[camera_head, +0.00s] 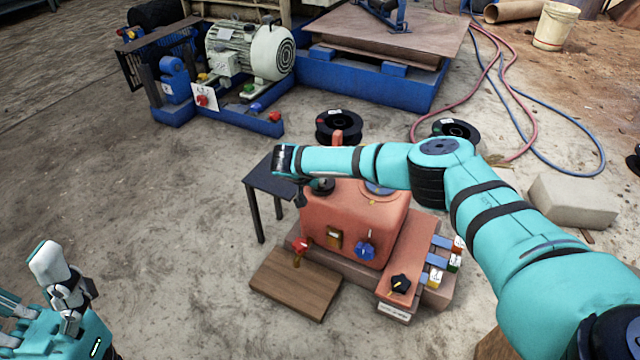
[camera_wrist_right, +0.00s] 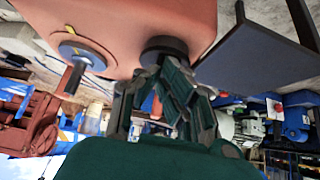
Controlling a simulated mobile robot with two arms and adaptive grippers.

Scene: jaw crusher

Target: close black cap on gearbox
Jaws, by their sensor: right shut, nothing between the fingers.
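The gearbox (camera_head: 350,220) is a salmon-red housing in the middle of the head view. A round black cap (camera_head: 322,187) sits on its top left, partly hidden under my right arm; it also shows in the right wrist view (camera_wrist_right: 163,46). My right gripper (camera_wrist_right: 172,82) is shut and empty, its fingertips close to the cap's edge. I cannot tell whether they touch it. In the head view my wrist mostly hides this gripper. My left gripper (camera_head: 68,290) is at the lower left, far from the gearbox; its fingers are unclear.
A blue disc (camera_head: 380,188) is on the gearbox top, beside the cap. A dark small table (camera_head: 268,178) stands left of it, and a wooden board (camera_head: 296,283) lies in front. Left floor is clear.

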